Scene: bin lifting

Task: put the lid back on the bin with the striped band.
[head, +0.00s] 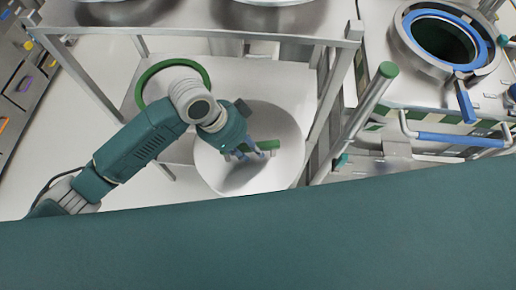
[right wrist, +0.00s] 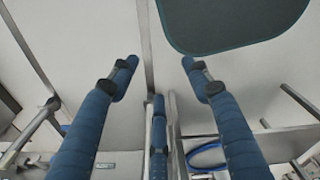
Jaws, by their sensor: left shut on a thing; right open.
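A pale round lid (head: 285,125) with a green handle (head: 268,145) shows in the middle of the head view. My left gripper (head: 247,153) is shut on the handle, over the lid's face. A green ring (head: 150,72), which looks like a bin's rim, lies behind my left arm at upper left. The arm hides much of it, and no striped band can be made out there. The lid and the ring appear side by side; their height gap cannot be told. My right gripper (right wrist: 158,63) is open and empty in the right wrist view.
A metal rack (head: 200,33) with steel vessels stands at the top. A blue-rimmed opening (head: 445,38) sits in equipment at upper right, above green-and-cream striped edging. A green-capped bar (head: 375,88) and a blue-gripped rail (head: 460,140) stick out on the right.

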